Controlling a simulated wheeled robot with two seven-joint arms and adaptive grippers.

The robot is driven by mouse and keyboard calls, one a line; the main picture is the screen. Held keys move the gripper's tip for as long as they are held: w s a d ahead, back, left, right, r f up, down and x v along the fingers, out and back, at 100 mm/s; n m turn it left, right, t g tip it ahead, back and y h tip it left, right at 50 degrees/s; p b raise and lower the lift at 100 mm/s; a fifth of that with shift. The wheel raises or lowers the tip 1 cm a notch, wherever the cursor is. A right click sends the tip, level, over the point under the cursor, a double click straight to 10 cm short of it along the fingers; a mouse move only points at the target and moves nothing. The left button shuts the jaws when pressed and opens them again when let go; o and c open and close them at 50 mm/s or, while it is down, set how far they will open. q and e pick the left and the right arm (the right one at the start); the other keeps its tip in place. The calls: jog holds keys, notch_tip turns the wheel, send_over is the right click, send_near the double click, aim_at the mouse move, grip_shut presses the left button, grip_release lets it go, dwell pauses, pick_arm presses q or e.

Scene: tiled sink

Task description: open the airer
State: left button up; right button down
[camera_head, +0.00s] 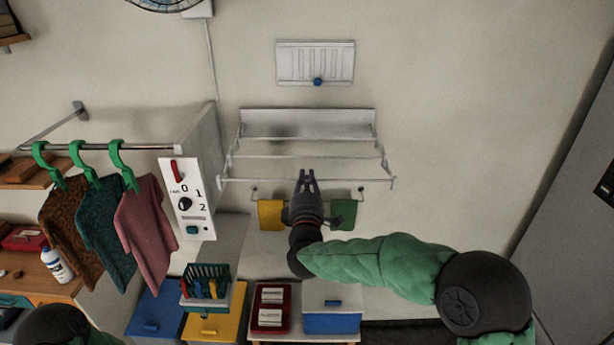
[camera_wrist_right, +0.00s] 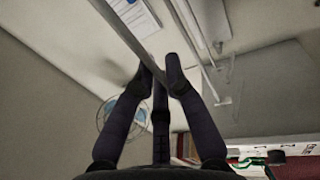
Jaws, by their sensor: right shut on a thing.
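The airer (camera_head: 270,122) is a white wall-mounted rack with a back plate and several thin rails. Its rails stand out from the wall, and the front rail (camera_head: 255,181) is the lowest in the head view. My right gripper (camera_head: 307,177) is at the middle of that front rail, shut on it. In the right wrist view, the rail (camera_wrist_right: 121,27) runs diagonally down to the fingertips (camera_wrist_right: 160,78), which partly hide it. My left gripper is not in view.
A white vent panel (camera_head: 300,62) is above the airer. Yellow (camera_head: 270,214) and green (camera_head: 343,212) cloths hang below it. Clothes on green hangers (camera_head: 145,225) and a switch panel (camera_head: 187,198) stand left. Bare wall lies right.

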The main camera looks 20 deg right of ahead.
jog(key=shift+s+a, duration=0.2)
jog(key=shift+s, duration=0.5)
jog(key=c, duration=1.3)
grip_release()
jog(key=shift+w, duration=0.15)
jog(key=shift+o, duration=0.2)
jog(key=v, duration=1.2)
jog(key=shift+d+f, duration=0.1)
